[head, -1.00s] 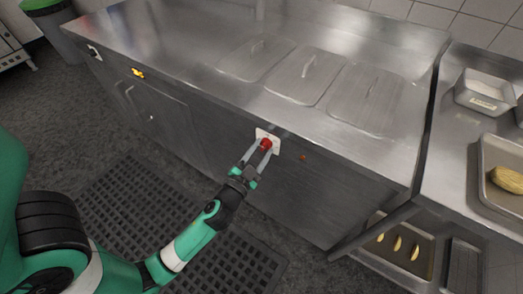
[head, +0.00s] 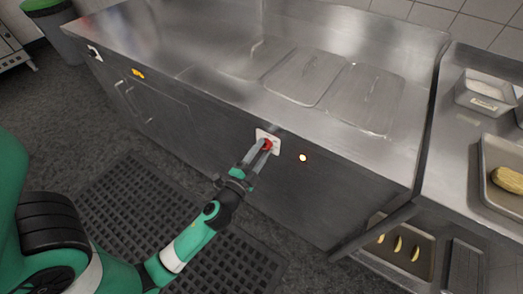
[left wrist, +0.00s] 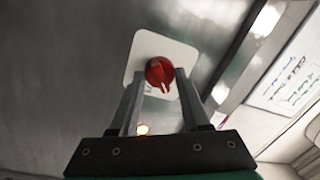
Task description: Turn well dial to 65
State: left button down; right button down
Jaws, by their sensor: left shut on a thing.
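The well dial is a red knob (head: 267,143) on a white plate (head: 274,135) on the front panel of the steel counter. In the left wrist view the red knob (left wrist: 159,70) sits between the two fingers, its pointer ridge running down and slightly right. My left gripper (head: 264,147) is shut on the knob, with a finger on each side. The scale marks on the plate are mostly hidden or too small to read. My right gripper is in no view.
The steel counter top (head: 200,62) has several lidded wells (head: 365,97) above the panel. A side counter with a metal tray (head: 487,180) stands at the right. A black floor mat (head: 125,195) lies in front of the counter.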

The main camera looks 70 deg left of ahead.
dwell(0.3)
pick_arm(q)
jog(key=shift+c, duration=1.8)
grip_release()
jog(key=shift+d, duration=0.1)
jog(key=b+v, duration=0.3)
jog(key=v, duration=0.8)
jog(key=shift+s+b, duration=0.3)
jog(key=shift+r, duration=0.1)
